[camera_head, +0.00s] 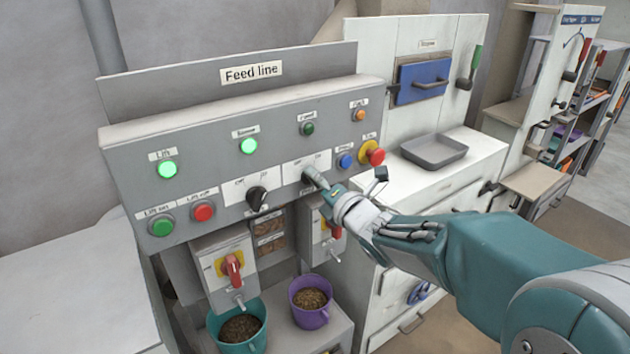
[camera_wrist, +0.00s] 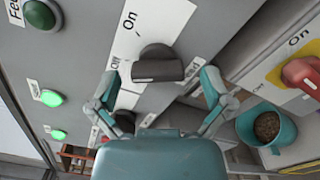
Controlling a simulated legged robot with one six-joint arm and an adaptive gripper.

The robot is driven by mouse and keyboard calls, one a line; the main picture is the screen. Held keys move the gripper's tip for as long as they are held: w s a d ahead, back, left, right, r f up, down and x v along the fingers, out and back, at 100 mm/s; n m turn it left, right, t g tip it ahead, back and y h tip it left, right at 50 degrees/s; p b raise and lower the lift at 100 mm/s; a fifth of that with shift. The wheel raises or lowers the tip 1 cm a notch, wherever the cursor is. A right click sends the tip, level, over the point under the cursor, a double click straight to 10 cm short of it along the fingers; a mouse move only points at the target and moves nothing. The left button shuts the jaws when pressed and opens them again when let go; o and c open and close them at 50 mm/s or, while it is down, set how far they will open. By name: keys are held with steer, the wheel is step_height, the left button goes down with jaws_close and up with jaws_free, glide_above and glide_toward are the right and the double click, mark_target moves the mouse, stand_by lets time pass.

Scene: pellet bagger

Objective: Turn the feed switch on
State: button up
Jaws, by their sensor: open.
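The grey "Feed line" panel (camera_head: 228,128) carries a black rotary switch on a white plate below the dark green Feed lamp (camera_head: 307,128). In the wrist view this feed switch (camera_wrist: 158,64) is close ahead, with an "On" label beside it. The Feed lamp (camera_wrist: 40,15) looks unlit. My gripper (camera_head: 318,180) is at the panel and hides most of this switch in the head view. In the wrist view my gripper (camera_wrist: 161,84) is open, one finger on each side of the knob. Whether the fingers touch it cannot be told.
A second black switch (camera_head: 257,197) sits left of my gripper. Blue (camera_head: 345,161) and red mushroom (camera_head: 372,152) buttons are close on its right. Two lamps (camera_head: 168,169) (camera_head: 248,146) glow green. Red-handled valves (camera_head: 232,270) and pellet cups (camera_head: 312,318) are below.

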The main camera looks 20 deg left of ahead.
steer(key=shift+w+a, duration=0.25)
steer(key=shift+a, duration=0.15)
steer(key=shift+a, duration=0.1)
steer(key=c, duration=1.1)
steer(key=shift+f+m, duration=0.1)
steer(key=shift+m, duration=0.3)
steer(key=m, duration=1.1)
steer(key=shift+d+f, duration=0.2)
steer(key=shift+m, duration=0.3)
